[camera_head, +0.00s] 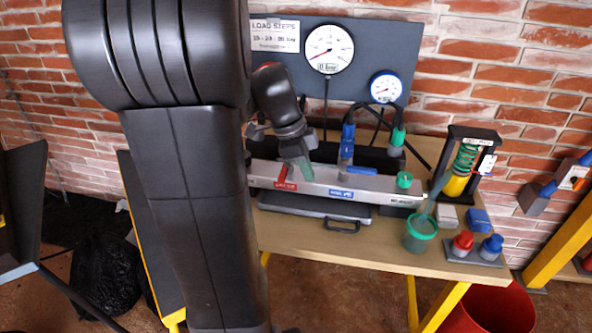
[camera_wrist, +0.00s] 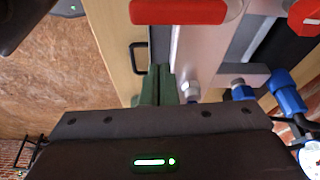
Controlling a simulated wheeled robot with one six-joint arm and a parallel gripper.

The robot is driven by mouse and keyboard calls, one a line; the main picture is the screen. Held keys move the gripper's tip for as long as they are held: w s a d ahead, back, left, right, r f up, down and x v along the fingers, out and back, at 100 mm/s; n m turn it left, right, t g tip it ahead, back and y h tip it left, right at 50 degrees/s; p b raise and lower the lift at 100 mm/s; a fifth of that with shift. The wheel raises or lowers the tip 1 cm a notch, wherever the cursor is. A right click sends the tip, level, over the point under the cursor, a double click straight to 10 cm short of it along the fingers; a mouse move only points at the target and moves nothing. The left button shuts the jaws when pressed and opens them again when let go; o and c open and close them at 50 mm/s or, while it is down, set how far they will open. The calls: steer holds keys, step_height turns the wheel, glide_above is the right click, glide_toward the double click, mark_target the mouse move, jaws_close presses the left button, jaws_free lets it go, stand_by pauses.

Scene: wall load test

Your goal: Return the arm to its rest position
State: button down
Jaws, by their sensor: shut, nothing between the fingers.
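My arm, dark grey, fills the left and middle of the camera_head view and is bent over the wooden bench. My gripper (camera_head: 302,172) is above the left part of the metal manifold (camera_head: 375,187), close to its red lever (camera_head: 282,174). In the wrist view the green fingers of my gripper (camera_wrist: 158,85) are together with nothing between them. The red lever (camera_wrist: 190,11) lies beyond the fingertips there. I cannot tell whether the fingers touch the manifold.
A blue hose fitting (camera_head: 347,142) and a green one (camera_head: 398,136) stand on the manifold. A gauge panel (camera_head: 410,45) is behind it. A red bin (camera_head: 490,308) is below.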

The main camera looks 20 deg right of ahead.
steer(key=p+v, duration=0.1)
steer(key=v, duration=0.9)
steer(key=shift+w, duration=0.2)
steer(key=shift+a+f, duration=0.1)
steer(key=shift+f, duration=0.05)
step_height(320, 180, down, 9)
steer(key=b, duration=0.1)
steer(key=shift+w+a, duration=0.2)
steer(key=shift+a, duration=0.1)
steer(key=shift+d+f, duration=0.1)
steer(key=shift+f, duration=0.1)
